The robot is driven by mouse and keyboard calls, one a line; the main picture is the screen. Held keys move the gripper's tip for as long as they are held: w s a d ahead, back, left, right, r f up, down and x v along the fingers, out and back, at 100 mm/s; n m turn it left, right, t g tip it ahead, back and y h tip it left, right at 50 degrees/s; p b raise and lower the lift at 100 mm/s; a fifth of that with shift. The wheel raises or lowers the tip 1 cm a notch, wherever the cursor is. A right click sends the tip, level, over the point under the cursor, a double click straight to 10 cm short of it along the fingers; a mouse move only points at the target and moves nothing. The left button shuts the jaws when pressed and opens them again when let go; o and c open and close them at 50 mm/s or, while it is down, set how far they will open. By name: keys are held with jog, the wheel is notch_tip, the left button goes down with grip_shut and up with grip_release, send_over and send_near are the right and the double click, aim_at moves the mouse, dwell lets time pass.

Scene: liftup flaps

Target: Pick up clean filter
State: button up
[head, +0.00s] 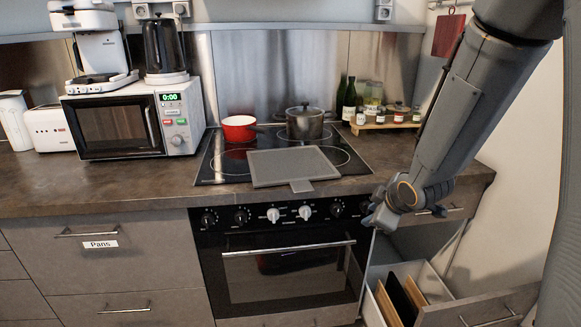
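A flat grey rectangular panel with a short tab at its front, which looks like the filter (292,167), lies on the front part of the black cooktop. Its tab points toward the counter's front edge. My gripper (371,219) hangs at the right, in front of the counter edge and near the oven's upper right corner. It is apart from the filter, to its right and lower in the picture. The fingers are small and dark, so their opening is unclear.
A red pan (238,129) and a lidded dark pot (305,122) stand behind the filter. A microwave (134,122) is on the left, and a tray of jars (384,124) at the back right. Below my gripper, a drawer (477,305) is open. The left counter front is clear.

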aim_at(310, 192)
jog(key=w+a+n+t+y+b, duration=0.1)
jog(key=w+a+n+t+y, duration=0.2)
jog(key=w+a+n+y, duration=0.4)
jog(key=s+a+r+n+y, duration=0.1)
jog(key=a+n+y, duration=0.1)
jog(key=n, duration=0.1)
jog(key=s+a+r+n+g+y, duration=0.1)
jog(key=a+n+y, duration=0.1)
jog(key=n, duration=0.2)
jog(key=s+a+r+n+y+b, duration=0.1)
jog(key=a+n+y, duration=0.1)
jog(key=n+y, duration=0.1)
jog(key=shift+s+a+g, duration=0.15)
jog(key=shift+s+g, duration=0.05)
jog(key=shift+g, duration=0.1)
jog(key=x, duration=0.2)
jog(key=p+x, duration=0.1)
jog(key=x, duration=0.2)
jog(key=shift+w+a+f, duration=0.1)
jog(key=shift+w, duration=0.35)
jog(key=shift+c, duration=0.4)
grip_shut()
